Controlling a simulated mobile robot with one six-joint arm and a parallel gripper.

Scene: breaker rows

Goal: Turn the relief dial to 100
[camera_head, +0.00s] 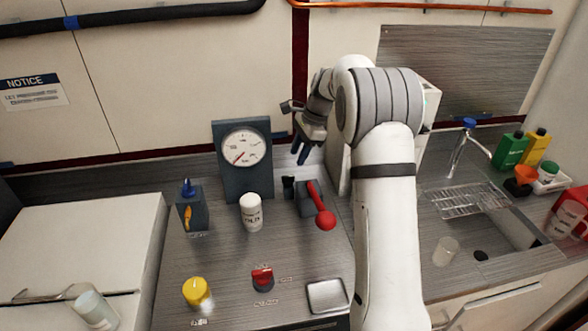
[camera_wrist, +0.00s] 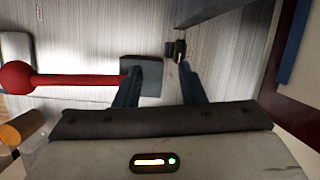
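I cannot read which control is the relief dial. Candidates on the counter are a yellow round knob (camera_head: 197,292) at the front left, a red knob (camera_head: 263,278) on a dark base right of it, and a dark box with a blue top and orange pointer (camera_head: 190,208). A round gauge (camera_head: 244,146) with a red needle stands on a dark panel behind. My gripper (camera_head: 303,157) is above the back of the counter, right of the gauge. In the wrist view its two dark fingers (camera_wrist: 161,82) are apart with nothing held between them.
A red ball-ended lever (camera_head: 320,207) on a grey base lies below my gripper; it also shows in the wrist view (camera_wrist: 75,79). A white canister (camera_head: 251,212) stands mid-counter. A metal tray (camera_head: 327,295) lies at the front. A sink (camera_head: 515,232) and bottles are right.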

